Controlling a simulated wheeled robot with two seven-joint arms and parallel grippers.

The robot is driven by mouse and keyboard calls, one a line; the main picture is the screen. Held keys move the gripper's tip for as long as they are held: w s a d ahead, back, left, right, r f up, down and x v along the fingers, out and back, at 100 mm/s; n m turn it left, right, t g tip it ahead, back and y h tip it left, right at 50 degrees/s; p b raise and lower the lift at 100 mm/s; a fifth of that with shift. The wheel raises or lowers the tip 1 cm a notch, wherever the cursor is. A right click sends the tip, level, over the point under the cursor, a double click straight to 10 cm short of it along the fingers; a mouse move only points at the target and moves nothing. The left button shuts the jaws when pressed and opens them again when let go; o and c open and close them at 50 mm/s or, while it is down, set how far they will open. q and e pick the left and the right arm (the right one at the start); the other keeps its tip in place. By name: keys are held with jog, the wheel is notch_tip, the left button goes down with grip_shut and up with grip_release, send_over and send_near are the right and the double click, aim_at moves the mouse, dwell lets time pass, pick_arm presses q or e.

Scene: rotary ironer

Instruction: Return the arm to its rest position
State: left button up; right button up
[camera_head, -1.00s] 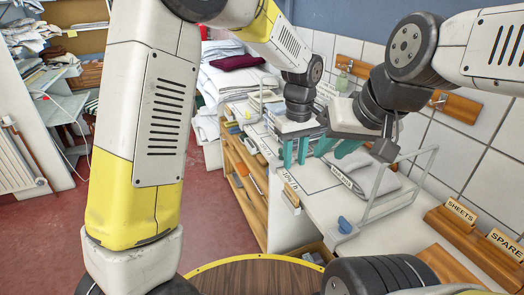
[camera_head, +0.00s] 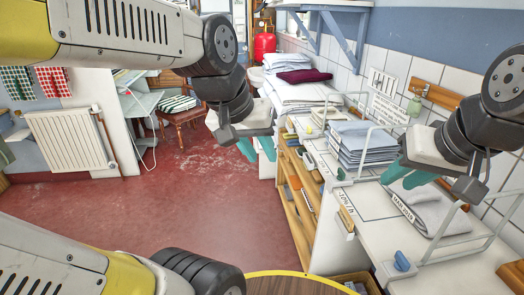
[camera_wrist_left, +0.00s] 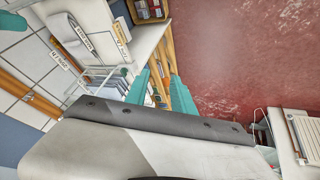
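My left gripper (camera_head: 255,149) hangs in the middle of the head view, over the red floor just left of the shelf unit. Its two teal fingers are apart with nothing between them, and the left wrist view shows the same empty gap (camera_wrist_left: 158,82). My right gripper (camera_head: 408,176) is at the right, over the white counter, above a folded grey cloth (camera_head: 432,212). Its teal fingers look apart and empty. A teal fingertip of it seems to show at the top left corner of the left wrist view.
The white counter (camera_head: 365,215) carries a stack of folded cloths (camera_head: 364,142) between wire dividers and a blue-handled item (camera_head: 401,261). Wooden shelves (camera_head: 298,205) are below. White linen with a dark red cloth (camera_head: 304,76) lies behind. The red floor (camera_head: 190,205) at left is open.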

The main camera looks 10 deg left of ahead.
pick_arm(q)
jog(key=shift+s+a+m+t, duration=0.15)
jog(key=shift+s+a+t, duration=0.1)
jog(key=shift+s+a, duration=0.25)
jog(key=shift+s+a+m+t, duration=0.15)
jog(key=shift+s+a+t, duration=0.1)
jog(key=shift+s, duration=0.45)
jog(key=shift+d, duration=0.1)
